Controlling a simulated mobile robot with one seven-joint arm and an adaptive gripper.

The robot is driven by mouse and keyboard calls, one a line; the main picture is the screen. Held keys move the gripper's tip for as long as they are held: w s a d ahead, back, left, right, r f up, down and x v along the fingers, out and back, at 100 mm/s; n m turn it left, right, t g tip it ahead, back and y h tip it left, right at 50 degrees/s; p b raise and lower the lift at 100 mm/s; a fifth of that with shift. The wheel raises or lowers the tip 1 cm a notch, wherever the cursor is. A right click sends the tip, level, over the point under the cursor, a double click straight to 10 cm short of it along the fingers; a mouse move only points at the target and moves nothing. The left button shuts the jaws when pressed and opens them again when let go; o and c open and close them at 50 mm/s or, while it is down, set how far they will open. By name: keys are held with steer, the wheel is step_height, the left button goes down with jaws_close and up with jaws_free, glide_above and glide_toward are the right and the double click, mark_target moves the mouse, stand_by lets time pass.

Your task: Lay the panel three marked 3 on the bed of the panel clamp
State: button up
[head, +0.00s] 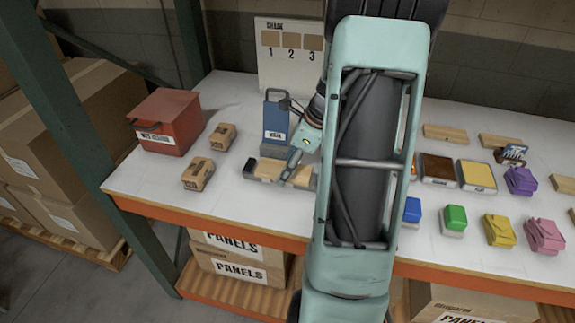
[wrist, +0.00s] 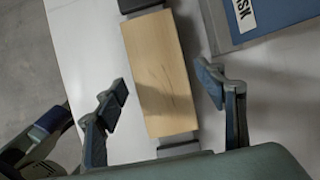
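A plain light-wood panel (wrist: 160,75) lies between dark end pieces of what looks like the panel clamp (wrist: 178,148) in the wrist view. No number is readable on it, so I cannot tell whether it is panel three. In the head view the panel (head: 268,168) and dark clamp (head: 251,166) are on the white table, partly hidden by my gripper. My gripper (wrist: 164,84) is open, with one finger on each side of the panel and visible gaps to both. It also shows in the head view (head: 289,168).
A blue box marked MASK (head: 277,118) stands just behind the clamp. A red box (head: 165,122) and two small cartons (head: 198,173) are left. A board with swatches 1, 2, 3 (head: 290,58) stands behind. Wooden blocks (head: 445,133), trays (head: 438,170) and coloured items (head: 455,218) are right.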

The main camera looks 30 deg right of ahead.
steer(key=v, duration=1.2)
steer(key=shift+r, duration=0.15)
steer(key=shift+w, duration=0.1)
